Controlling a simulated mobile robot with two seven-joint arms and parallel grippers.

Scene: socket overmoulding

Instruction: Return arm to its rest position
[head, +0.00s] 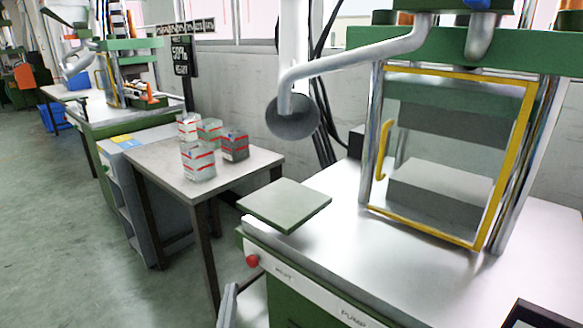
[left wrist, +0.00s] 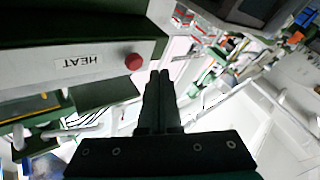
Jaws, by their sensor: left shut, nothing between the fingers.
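My left gripper (left wrist: 159,76) shows in the left wrist view, its two dark fingers shut together with nothing between them. It points toward the press's front panel, where a red button (left wrist: 134,62) and the word HEAT appear upside down beside the fingers. I cannot tell how far the fingertips are from the panel. In the head view I cannot make out either gripper clearly. The same red button (head: 252,261) is on the front of the press bench there. My right gripper is not in view.
The press (head: 455,140) with a yellow-framed guard stands on the white bench (head: 330,262). A flat grey-green plate (head: 285,204) sits at the bench's left corner. Several clear, red-striped boxes stand on a grey table (head: 150,158). A suction hose funnel (head: 293,118) hangs above. Green floor (head: 60,230) is open at left.

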